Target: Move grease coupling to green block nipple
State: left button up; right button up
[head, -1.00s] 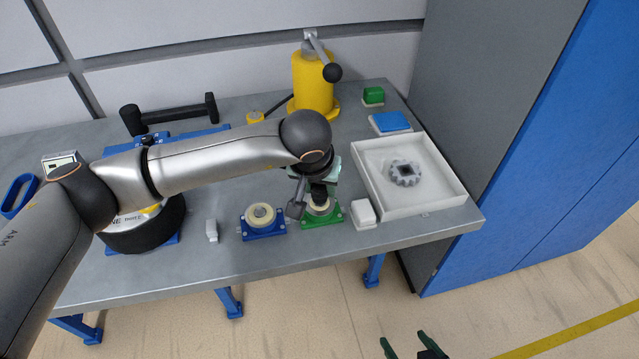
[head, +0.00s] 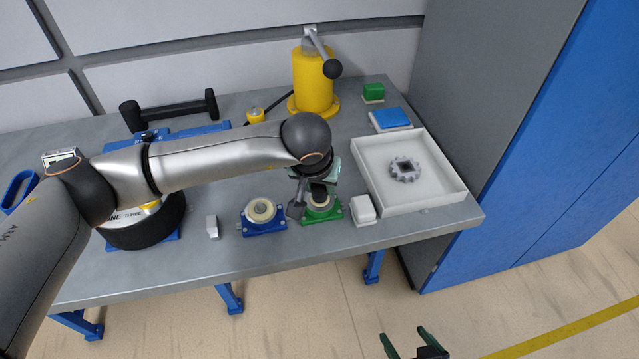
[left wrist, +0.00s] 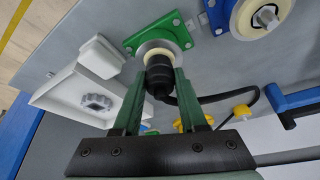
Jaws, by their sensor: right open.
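The green block (head: 330,216) with a pale ring stands near the table's front edge, and it also shows in the left wrist view (left wrist: 184,33). My left gripper (left wrist: 158,82) is shut on the black grease coupling (left wrist: 157,70), whose end is over the middle of the green block's ring. I cannot tell whether it touches the nipple, which is hidden behind the coupling. In the head view the left gripper (head: 320,188) partly covers the block. My right gripper (head: 408,338) is open and empty in front of the table, low in the picture.
The blue block (head: 272,228) with a similar ring sits left of the green one. A white box (head: 363,211) and a white tray (head: 440,203) with a gear are to the right. A yellow grease pump (head: 313,82) stands behind. A black hose (left wrist: 240,98) runs near the coupling.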

pick_arm(q)
jog(key=o, duration=0.5)
jog(key=shift+f, duration=0.1)
jog(key=shift+o, duration=0.2)
jog(key=b+v, duration=0.1)
jog(key=v, duration=1.1)
jog(key=shift+r+b, duration=0.3)
jog(key=shift+b, duration=0.1)
jog(key=shift+s, duration=0.1)
